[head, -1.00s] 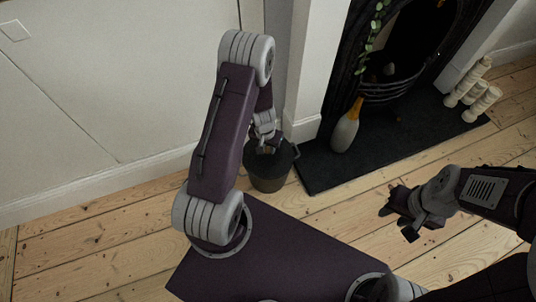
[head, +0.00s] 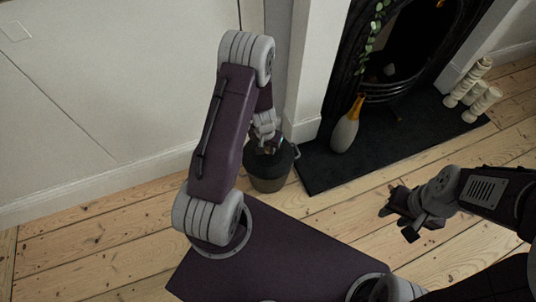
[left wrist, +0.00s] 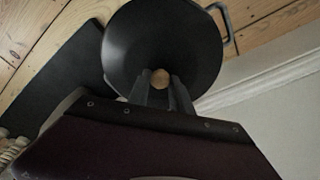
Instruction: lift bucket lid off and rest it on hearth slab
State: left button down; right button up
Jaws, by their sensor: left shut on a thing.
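The bucket (head: 270,184) is dark grey and stands upright on the floorboards, left of the hearth slab. Its round black lid (head: 285,158) sits on top. In the left wrist view the lid (left wrist: 190,45) fills the upper middle, with a small round wooden knob (left wrist: 160,78) at its centre. My left gripper (left wrist: 162,86) is shut on the knob, one finger on each side; in the head view it is above the lid (head: 268,147). The hearth slab (head: 400,150) is flat and black before the fireplace. My right gripper (head: 396,226) is open and empty above the floor.
A grey bottle-shaped vase (head: 344,133) with an orange neck stands on the slab's left part. The slab's front middle is clear. White wall and fireplace surround (head: 305,75) rise behind the bucket.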

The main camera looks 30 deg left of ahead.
aim_at(268, 149)
dwell(0.5)
pick_arm(q)
notch_tip(268, 149, up, 10)
jog(key=p, duration=0.9)
jog(key=shift+p, duration=0.35)
